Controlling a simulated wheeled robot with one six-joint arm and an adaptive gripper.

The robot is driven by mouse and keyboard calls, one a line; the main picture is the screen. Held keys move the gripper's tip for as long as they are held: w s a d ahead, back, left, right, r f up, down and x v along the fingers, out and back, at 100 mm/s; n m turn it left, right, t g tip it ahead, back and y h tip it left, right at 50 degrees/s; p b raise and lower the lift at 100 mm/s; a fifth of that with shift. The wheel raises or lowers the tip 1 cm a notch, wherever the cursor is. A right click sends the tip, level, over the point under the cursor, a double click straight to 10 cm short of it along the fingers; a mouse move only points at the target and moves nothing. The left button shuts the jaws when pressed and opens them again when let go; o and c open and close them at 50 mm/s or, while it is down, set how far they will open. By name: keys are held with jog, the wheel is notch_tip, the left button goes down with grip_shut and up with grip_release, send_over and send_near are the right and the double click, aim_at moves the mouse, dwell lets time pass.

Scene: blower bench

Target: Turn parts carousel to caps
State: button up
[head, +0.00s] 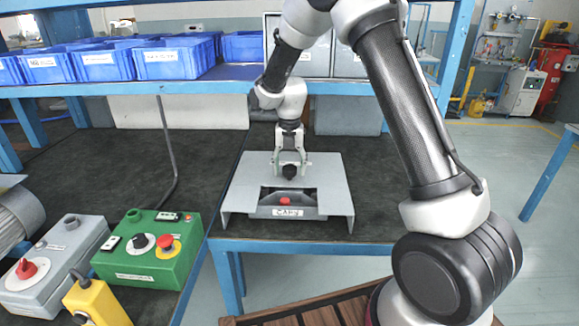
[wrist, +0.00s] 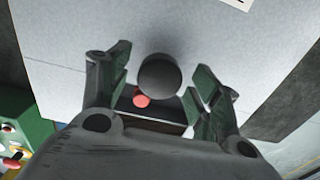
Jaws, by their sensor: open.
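The parts carousel is a grey bench-top housing (head: 245,185) with a black knob (head: 289,171) on top. Its front opening shows a compartment with a red part (head: 286,201) in it and a label reading "CAPS" (head: 289,212). My gripper (head: 291,168) is over the housing's top at the knob, pointing down. In the wrist view my gripper (wrist: 162,88) has its fingers apart, one on each side of the knob (wrist: 160,75), with gaps between. The red part (wrist: 141,100) shows below the knob. I cannot tell the exact finger height.
A green control box (head: 150,250) with an emergency button, a grey box with a red switch (head: 50,265) and a yellow box (head: 95,300) stand at left. Blue bins (head: 105,65) line the shelf above. The dark bench mat is clear left of the housing.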

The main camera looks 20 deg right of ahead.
notch_tip(320, 180, up, 8)
jog(key=shift+f, duration=0.25)
dwell(0.4)
